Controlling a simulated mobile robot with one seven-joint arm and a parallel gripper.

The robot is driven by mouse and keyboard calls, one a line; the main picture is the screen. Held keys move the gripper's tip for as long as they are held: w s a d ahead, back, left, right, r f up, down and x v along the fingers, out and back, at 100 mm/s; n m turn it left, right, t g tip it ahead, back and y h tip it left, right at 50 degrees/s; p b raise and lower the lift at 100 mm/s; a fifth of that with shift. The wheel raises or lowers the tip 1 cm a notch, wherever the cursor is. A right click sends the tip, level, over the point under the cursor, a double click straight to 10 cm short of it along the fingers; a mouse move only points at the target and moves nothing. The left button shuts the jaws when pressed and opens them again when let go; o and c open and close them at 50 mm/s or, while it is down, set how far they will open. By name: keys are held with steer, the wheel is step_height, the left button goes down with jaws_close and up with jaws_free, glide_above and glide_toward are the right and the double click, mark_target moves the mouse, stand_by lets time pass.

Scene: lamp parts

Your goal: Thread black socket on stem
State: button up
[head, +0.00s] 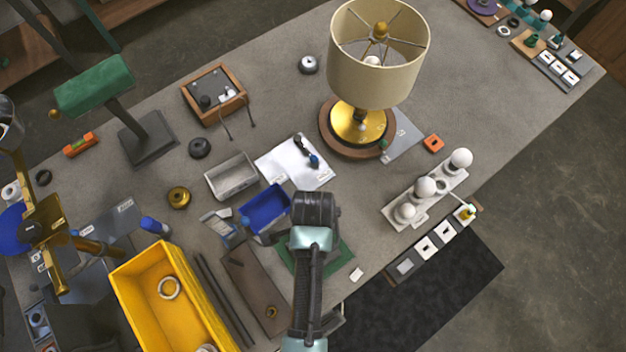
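My gripper (316,210) is seen from above and behind, over the work table beside the blue bin. Its fingers are hidden under the dark hand, so I cannot tell whether it is open or holds anything. A small black domed part (199,148) stands on the table left of centre. I cannot tell whether either is the black socket. A brass-based lamp (361,120) with a cream shade stands on a round wooden base. No bare stem is clearly recognisable.
A blue bin (248,218), a grey metal tray (222,186) and a yellow crate (124,283) are left of my arm. A white holder with bulbs (391,216) stands right. A wooden tray (243,96) is behind.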

steer(key=shift+f, duration=0.4)
stand_by(0.8)
steer(key=o, duration=0.7)
jaws_close()
steer(key=shift+s, duration=0.1)
steer(key=shift+s+f, duration=0.15)
steer(key=shift+f, duration=0.05)
steer(key=m+p, duration=0.1)
steer(key=m, duration=0.3)
steer(key=m+p, duration=0.1)
steer(key=m, duration=0.1)
steer(key=shift+f+m, duration=0.1)
steer(key=shift+m, duration=0.3)
